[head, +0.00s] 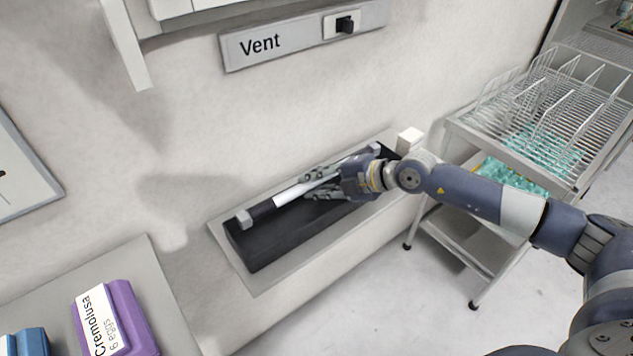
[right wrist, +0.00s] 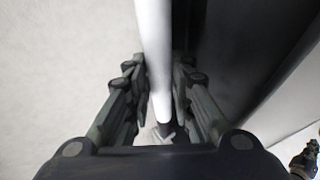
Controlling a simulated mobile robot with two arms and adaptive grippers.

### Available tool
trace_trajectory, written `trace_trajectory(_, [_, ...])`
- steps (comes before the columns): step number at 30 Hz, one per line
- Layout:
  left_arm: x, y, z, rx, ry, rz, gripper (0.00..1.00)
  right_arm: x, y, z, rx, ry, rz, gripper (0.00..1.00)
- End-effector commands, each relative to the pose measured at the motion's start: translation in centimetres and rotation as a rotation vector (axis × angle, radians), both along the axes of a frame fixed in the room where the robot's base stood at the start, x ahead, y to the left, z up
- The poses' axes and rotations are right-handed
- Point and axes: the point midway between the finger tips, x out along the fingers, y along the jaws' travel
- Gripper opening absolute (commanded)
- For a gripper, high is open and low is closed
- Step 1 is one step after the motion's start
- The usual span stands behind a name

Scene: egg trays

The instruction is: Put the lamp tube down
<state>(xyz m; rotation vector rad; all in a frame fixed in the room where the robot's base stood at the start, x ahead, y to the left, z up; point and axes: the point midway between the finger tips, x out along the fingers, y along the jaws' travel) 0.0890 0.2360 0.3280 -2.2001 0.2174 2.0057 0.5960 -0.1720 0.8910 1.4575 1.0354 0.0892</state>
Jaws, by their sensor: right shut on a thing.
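A white lamp tube (head: 291,193) with dark end sections and grey end caps lies lengthwise over a black recessed tray (head: 275,238) in the wall ledge. My right gripper (head: 312,184) is shut on the tube near its middle. In the right wrist view the tube (right wrist: 155,45) runs between the two fingers of my right gripper (right wrist: 158,95). I cannot tell whether the tube touches the tray.
A grey panel marked "Vent" (head: 255,45) with a black switch (head: 345,25) is on the wall above. A wire-rack cart (head: 530,165) stands at right. A purple egg box (head: 128,310) sits on a shelf at lower left. A white block (head: 409,140) is at the ledge's right end.

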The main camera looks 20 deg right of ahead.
Motion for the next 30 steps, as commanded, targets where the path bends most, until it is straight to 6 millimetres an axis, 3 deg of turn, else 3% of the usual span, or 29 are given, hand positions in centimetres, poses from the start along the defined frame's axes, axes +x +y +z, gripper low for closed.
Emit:
trace_trajectory(17, [-0.2,0.0,0.0,0.000,0.003,-0.001,0.00,0.0,0.0,-1.2,0.001,0.001,-0.001,0.08])
trace_trajectory(18, [-0.2,0.0,0.0,0.000,0.003,-0.002,0.00,0.0,0.0,-1.2,0.000,0.001,0.000,0.26])
trace_trajectory(20, [-0.2,0.0,0.0,0.000,0.003,-0.002,0.00,0.0,0.0,-1.2,0.000,0.001,0.000,0.39])
trace_trajectory(30, [-0.2,-0.1,0.0,-0.001,0.002,-0.003,0.00,0.0,0.0,-1.2,-0.001,0.002,0.000,0.41])
